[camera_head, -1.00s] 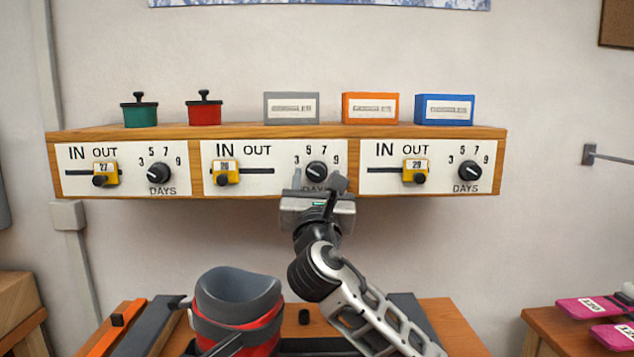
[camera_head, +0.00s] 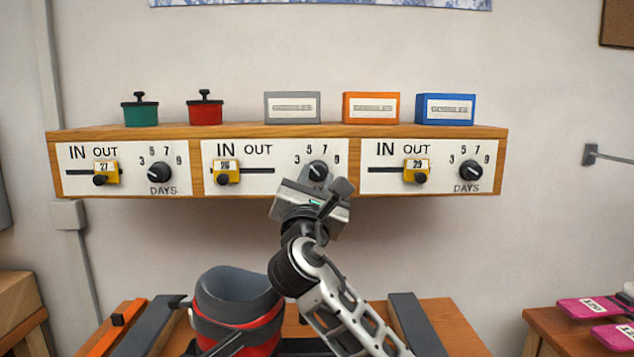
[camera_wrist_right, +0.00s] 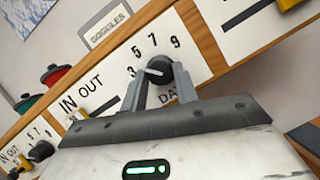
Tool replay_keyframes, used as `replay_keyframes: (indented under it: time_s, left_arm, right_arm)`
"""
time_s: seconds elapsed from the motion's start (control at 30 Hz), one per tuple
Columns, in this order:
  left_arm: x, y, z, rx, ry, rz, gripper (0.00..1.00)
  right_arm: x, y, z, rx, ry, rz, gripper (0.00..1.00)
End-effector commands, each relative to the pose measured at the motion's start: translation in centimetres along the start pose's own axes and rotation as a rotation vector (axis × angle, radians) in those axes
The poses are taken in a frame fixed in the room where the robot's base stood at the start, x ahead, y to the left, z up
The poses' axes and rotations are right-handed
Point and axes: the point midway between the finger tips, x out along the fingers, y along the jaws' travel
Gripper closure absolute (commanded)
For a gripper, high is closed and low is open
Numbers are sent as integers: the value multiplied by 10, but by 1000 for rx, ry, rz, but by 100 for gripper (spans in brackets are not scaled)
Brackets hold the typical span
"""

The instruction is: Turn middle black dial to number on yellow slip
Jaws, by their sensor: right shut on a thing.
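The middle black dial (camera_head: 318,168) is on the middle white panel, marked 3, 5, 7, 9 and DAYS. My right gripper (camera_head: 315,185) is in front of it, tilted, and partly covers the DAYS word. In the right wrist view its two fingers (camera_wrist_right: 161,88) are shut around the dial (camera_wrist_right: 158,72). The dial's white pointer line there is toward the 3 side. A yellow slip (camera_head: 227,167) is on the slider of the middle panel; its small number looks like 26 or 28. My left gripper is not clearly visible.
Left (camera_head: 160,171) and right (camera_head: 470,170) dials have their own yellow slips, 27 (camera_head: 103,168) and 29 (camera_head: 416,165). Pots and boxes stand on the wooden shelf (camera_head: 240,131). A red and grey container (camera_head: 238,290) stands below, left of my right arm.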

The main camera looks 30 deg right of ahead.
Motion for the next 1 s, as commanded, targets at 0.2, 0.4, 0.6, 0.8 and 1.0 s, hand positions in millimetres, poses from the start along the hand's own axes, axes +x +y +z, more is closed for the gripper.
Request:
replay_keyframes:
  time_s: [0.2, 0.4, 0.6, 0.8, 1.0]
  left_arm:
    - [0, 0, 0, 0, 0, 1, 58]
    - [-1, 0, -1, 0, 1, 1, 58]
    - [-1, 0, -2, 0, 2, 0, 58]
    - [0, 0, -4, 1, 5, 0, 58]
    - [1, 0, -4, 2, 7, -1, 58]
  right_arm:
    - [0, 2, 0, 159, 2, -67, 94]
    - [0, 3, 0, 270, 3, -112, 94]
    - [0, 4, 0, 337, 2, -141, 94]
    - [0, 4, 0, 363, 1, -151, 94]
    - [0, 4, 0, 366, 1, -153, 94]
